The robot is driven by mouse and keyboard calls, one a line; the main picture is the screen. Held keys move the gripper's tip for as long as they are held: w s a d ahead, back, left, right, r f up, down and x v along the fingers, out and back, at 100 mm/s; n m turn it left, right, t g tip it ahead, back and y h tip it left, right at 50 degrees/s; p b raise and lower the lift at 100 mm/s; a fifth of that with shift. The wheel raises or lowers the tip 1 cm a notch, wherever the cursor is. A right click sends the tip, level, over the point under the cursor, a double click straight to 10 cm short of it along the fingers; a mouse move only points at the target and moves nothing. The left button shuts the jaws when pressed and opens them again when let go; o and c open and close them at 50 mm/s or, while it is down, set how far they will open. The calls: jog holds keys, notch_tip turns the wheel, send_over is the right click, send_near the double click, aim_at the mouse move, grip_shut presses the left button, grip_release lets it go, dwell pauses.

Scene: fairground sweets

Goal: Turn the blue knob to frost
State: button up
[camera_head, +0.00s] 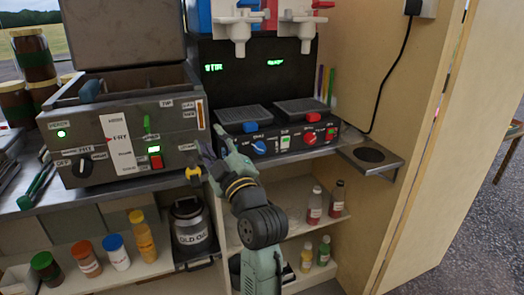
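The blue knob (259,148) sits at the left of the front panel of a dark two-tray machine (281,143) on the counter. Small labels surround it, too small to read, so I cannot tell its setting. A red knob (309,139) is on the same panel, with a lit green switch (285,142) between them. My gripper (208,152) is left of the blue knob, in front of the gap between this machine and the fryer, apart from the knob. Its fingers are small and partly hidden by my wrist, and nothing clear shows in them.
A grey fryer (127,142) with a dark knob and a lit red switch stands left. White dispensing taps (238,30) hang above the machine. A bracket with a round hole (370,154) juts out at right. Bottles (314,205) and a oil can (190,222) stand below.

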aim_at(260, 150)
jog(key=w+d+f+g+h, duration=0.1)
jog(key=d+f+h, duration=0.1)
jog(key=d+f, duration=0.45)
jog(key=d+f+g+h, duration=0.1)
jog(key=d+f+h, duration=0.15)
jog(key=d, duration=0.65)
jog(key=shift+y, duration=0.25)
jog(key=p+x, duration=0.3)
jog(key=x, duration=0.8)
jog(key=shift+a+f, duration=0.1)
grip_shut()
